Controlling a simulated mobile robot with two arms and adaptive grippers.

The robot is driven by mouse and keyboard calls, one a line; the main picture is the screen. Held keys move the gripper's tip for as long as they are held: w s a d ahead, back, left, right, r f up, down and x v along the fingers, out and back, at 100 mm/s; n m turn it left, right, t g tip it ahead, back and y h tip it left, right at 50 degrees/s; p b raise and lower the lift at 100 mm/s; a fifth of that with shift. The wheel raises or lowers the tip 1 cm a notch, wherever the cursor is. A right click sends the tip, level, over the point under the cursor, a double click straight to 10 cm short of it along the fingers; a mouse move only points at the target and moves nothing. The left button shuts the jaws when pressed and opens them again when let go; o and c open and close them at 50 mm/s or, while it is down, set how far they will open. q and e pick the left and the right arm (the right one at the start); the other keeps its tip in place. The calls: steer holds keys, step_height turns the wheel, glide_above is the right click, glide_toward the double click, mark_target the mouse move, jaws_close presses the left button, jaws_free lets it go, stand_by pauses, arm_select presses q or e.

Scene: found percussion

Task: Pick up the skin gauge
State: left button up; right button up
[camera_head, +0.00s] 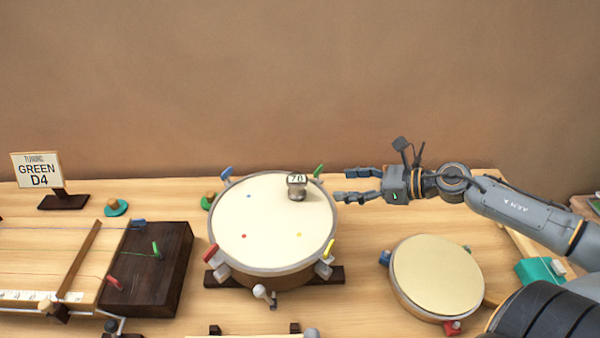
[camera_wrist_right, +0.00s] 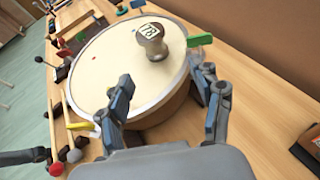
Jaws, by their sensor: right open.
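The skin gauge (camera_head: 297,188) is a small metallic knob-like device with a number on a pale display. It stands upright on the cream skin of the large drum (camera_head: 262,218), near the drum's right far side. In the right wrist view the gauge (camera_wrist_right: 153,42) is beyond my fingertips, towards the top. My right gripper (camera_head: 348,186) is open and empty, just right of the drum's rim, with its fingers pointing left at the gauge. In the right wrist view its fingers (camera_wrist_right: 165,78) are spread apart and do not touch the gauge. My left gripper is not in view.
Coloured tuning pegs stand around the drum rim, including a green peg (camera_head: 318,171) near my right fingers. A smaller drum (camera_head: 437,275) is at the right front. A stringed board (camera_head: 75,260) and a tuning sign (camera_head: 38,170) are at the left.

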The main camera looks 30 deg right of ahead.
mark_target(297, 186)
steer(key=x, duration=0.4)
steer(key=shift+a+r, duration=0.1)
steer(key=shift+r, duration=0.05)
steer(key=shift+w+a+f, duration=0.25)
steer(key=shift+w+a, duration=0.15)
steer(key=shift+w, duration=0.05)
steer(key=shift+x, duration=0.85)
steer(key=shift+w+a+f+p, duration=0.3)
steer(key=shift+w+a+p, duration=0.1)
steer(key=shift+w+a, duration=0.25)
steer(key=p+x, duration=0.1)
steer(key=x, duration=0.1)
steer(key=p+x, duration=0.1)
steer(key=x, duration=0.1)
steer(key=shift+a, duration=0.4)
steer(key=shift+w+a+f, duration=0.1)
steer(key=shift+f, duration=0.05)
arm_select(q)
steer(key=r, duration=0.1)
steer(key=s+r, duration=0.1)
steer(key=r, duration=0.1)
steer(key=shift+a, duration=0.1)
arm_select(e)
steer(key=shift+c, duration=0.4)
jaws_close()
